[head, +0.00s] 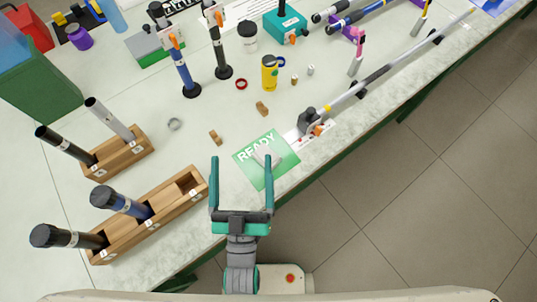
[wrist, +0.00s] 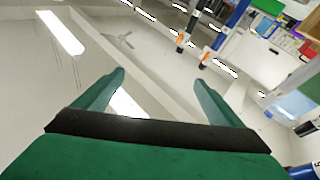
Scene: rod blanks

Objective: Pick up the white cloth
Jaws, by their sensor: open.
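The white cloth (head: 261,151) appears as a small, pale, crumpled patch on the green READY card (head: 283,168) near the front edge of the table, in the head view. My right finger overlaps part of it in the picture. My gripper (head: 241,158) is open with nothing between its fingers, at the table's front edge. In the wrist view my gripper (wrist: 158,77) is also open and empty, facing the ceiling and far wall. The cloth is not in the wrist view.
Wooden racks (head: 185,198) with dark and blue rods stand left of my gripper. A long silver rod (head: 375,76) lies along the front edge on the right. A yellow bottle (head: 269,74) and a red ring (head: 241,84) are behind the card. The table between racks and card is mostly clear.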

